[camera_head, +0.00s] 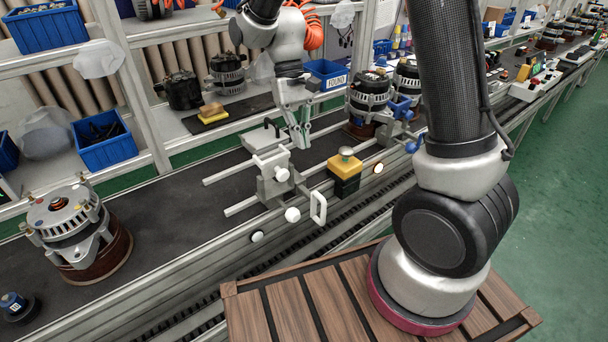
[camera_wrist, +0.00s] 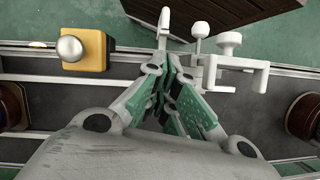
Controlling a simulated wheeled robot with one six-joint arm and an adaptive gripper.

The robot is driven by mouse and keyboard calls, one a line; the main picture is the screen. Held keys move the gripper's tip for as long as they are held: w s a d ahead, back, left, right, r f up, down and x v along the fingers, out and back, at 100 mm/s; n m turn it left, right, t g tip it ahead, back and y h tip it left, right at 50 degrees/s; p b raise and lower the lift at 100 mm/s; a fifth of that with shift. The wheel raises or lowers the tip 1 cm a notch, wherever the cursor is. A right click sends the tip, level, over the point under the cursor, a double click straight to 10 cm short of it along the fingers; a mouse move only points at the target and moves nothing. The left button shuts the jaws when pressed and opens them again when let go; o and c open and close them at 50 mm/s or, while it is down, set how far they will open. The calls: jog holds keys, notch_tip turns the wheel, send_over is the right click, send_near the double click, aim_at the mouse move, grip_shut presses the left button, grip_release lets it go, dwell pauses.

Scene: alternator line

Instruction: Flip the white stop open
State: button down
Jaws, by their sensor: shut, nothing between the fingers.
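The white stop (camera_head: 275,178) is a pale grey-white bracket with rods and round white knobs. It is fixed at the near rail of the conveyor, and a white loop handle (camera_head: 318,207) stands at its right. My gripper (camera_head: 303,143) is shut and empty, pointing down over the belt just behind and right of the stop. In the wrist view my gripper (camera_wrist: 180,92) partly overlaps the stop's left part; I cannot tell whether they touch.
A yellow and black button box (camera_head: 345,172) with a metal knob sits on the near rail, right of the stop. A blue stop (camera_head: 403,112) stands farther right by several alternators. Another alternator (camera_head: 72,225) sits on the belt at left. The belt between is mostly clear.

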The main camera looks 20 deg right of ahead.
aim_at(310, 192)
jog(key=x, duration=1)
dwell(0.3)
